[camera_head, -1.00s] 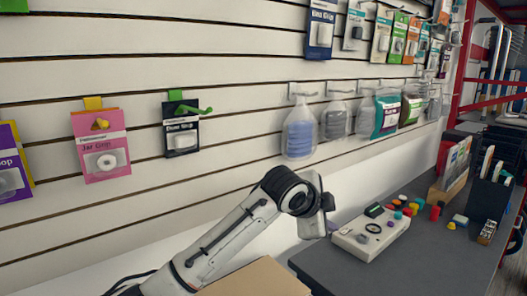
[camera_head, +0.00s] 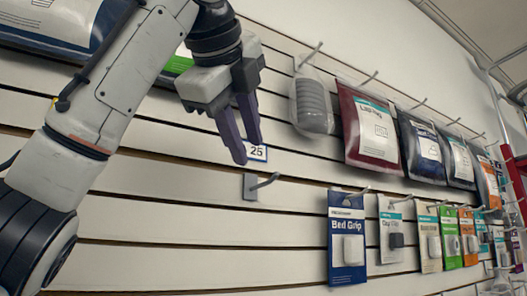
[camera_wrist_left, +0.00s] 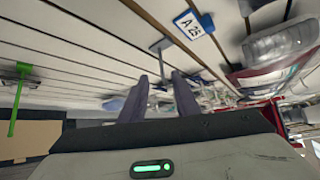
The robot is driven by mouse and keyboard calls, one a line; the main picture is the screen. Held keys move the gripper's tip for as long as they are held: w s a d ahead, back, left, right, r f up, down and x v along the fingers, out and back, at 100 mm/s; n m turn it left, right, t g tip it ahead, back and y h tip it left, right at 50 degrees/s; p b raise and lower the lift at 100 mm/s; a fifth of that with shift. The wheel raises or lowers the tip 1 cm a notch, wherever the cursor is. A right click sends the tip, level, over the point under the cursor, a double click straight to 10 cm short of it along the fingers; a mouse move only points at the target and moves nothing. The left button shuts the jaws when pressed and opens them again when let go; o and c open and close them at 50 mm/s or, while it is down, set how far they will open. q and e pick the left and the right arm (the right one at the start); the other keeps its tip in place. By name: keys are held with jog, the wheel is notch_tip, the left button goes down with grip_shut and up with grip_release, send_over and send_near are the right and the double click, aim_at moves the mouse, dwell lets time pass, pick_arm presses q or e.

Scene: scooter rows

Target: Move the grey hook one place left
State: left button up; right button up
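The grey hook (camera_head: 260,185) is on the slatted wall, bare, just below a price tag (camera_head: 256,153) reading 25. In the left wrist view the grey hook (camera_wrist_left: 160,46) stands ahead of the fingers, beside the tag (camera_wrist_left: 192,24). My left gripper (camera_head: 249,152) is raised in front of the wall, above and left of the hook in the picture. Its two purple fingers are apart, with nothing between them; the gap also shows in the left wrist view (camera_wrist_left: 160,78). My right gripper is not in view.
A Bed Grip pack (camera_head: 347,240) hangs right of the hook, with more packs beyond. A grey clear-wrapped item (camera_head: 312,103) and a maroon bag (camera_head: 370,128) hang above. A green hook (camera_wrist_left: 17,100) is at left in the wrist view.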

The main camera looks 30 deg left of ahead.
aim_at(258, 180)
pick_arm(q)
jog(key=p+x, duration=0.1)
jog(key=x, duration=1)
jog(key=shift+r, duration=0.1)
grip_shut()
jog(key=shift+r, duration=0.65)
dwell(0.8)
jog(key=s+d, duration=0.3)
jog(key=d, duration=0.2)
jog(key=shift+d+r, duration=0.15)
jog(key=shift+d, duration=0.1)
dwell(3.5)
jog(key=shift+s+d, duration=0.2)
jog(key=shift+s, duration=0.15)
dwell(0.4)
